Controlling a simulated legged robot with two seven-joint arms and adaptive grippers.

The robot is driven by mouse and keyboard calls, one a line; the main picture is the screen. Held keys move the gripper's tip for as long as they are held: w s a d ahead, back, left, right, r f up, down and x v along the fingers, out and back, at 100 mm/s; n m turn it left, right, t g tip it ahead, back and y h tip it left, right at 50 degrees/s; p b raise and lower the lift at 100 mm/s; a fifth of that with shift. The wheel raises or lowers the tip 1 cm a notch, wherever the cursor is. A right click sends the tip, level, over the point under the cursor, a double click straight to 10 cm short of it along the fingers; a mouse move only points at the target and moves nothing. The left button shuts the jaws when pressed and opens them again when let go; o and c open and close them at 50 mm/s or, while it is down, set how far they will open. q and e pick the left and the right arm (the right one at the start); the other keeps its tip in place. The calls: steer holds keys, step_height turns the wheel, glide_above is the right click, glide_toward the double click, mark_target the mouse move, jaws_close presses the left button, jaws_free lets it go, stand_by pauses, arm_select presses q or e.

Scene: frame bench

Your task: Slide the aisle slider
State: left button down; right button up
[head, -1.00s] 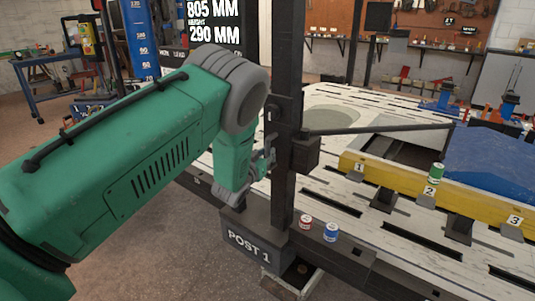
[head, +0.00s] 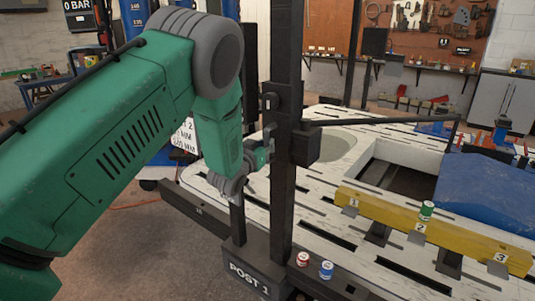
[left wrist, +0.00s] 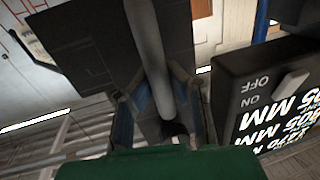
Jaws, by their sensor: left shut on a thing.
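The slider is a dark carriage block (head: 304,146) on the black upright post (head: 283,205) marked POST 1, with a thin dark boom (head: 385,121) reaching right from it. My left gripper (head: 262,152) is beside the post, left of the carriage. In the left wrist view a grey cylindrical handle (left wrist: 148,45) lies between the fingers of my left gripper (left wrist: 160,105), which are shut on it. The handle is mostly hidden in the head view. My right gripper is out of view.
A red can (head: 302,259) and a blue can (head: 326,269) stand near the post foot. The left wrist view shows a black switch box (left wrist: 265,85) at right.

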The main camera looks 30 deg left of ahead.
mark_target(265, 134)
arm_select(q)
steer(key=shift+r+p, duration=0.65)
steer(key=shift+r, duration=1.1)
steer(key=c, duration=1.5)
jaws_free()
steer(key=shift+s+a, duration=0.1)
steer(key=shift+f, duration=0.1)
steer(key=s, duration=0.4)
steer(key=s+d, duration=0.1)
steer(key=s, duration=0.6)
steer(key=shift+s+d, duration=0.2)
steer(key=shift+s, duration=0.2)
